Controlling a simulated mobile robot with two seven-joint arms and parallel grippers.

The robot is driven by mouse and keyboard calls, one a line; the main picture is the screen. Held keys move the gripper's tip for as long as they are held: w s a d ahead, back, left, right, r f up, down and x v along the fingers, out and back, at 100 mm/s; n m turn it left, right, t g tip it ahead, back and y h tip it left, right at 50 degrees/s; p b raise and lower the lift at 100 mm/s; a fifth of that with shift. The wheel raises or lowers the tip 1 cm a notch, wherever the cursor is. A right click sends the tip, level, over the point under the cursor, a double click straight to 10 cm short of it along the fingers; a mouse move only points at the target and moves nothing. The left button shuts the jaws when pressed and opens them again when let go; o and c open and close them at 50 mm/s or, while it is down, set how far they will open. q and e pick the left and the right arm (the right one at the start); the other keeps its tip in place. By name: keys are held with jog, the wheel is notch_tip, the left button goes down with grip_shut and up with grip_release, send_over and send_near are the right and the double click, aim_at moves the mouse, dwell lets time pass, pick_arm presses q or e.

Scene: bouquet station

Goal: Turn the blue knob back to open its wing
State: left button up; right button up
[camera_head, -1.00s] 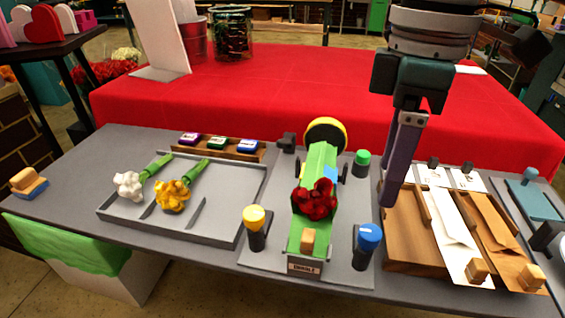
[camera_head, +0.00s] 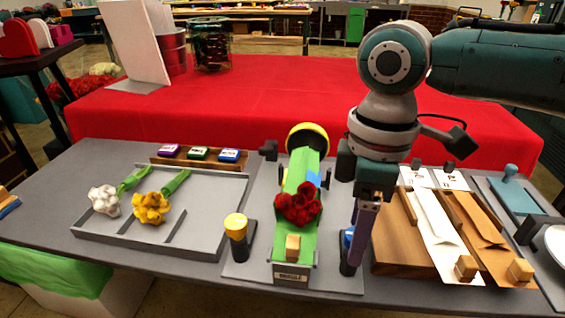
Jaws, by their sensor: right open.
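The blue knob (camera_head: 347,237) sits on a dark post at the right of the bouquet fixture, mostly hidden by my right gripper. My right gripper (camera_head: 356,250) points down, open, with its purple fingers at the knob; I cannot tell whether they touch it. The green wrap (camera_head: 281,250) lies on the fixture with red flowers (camera_head: 298,204) on it. A blue patch (camera_head: 313,179) shows at the wrap's right side. I cannot tell how the wing stands. My left gripper is not in view.
A yellow knob (camera_head: 236,226) stands left of the wrap. The grey tray (camera_head: 205,240) holds white and yellow flowers. A wooden rack (camera_head: 400,258) with envelopes is close on the right of my gripper.

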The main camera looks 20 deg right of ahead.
grip_shut()
dwell(0.4)
jog(key=shift+r, duration=0.1)
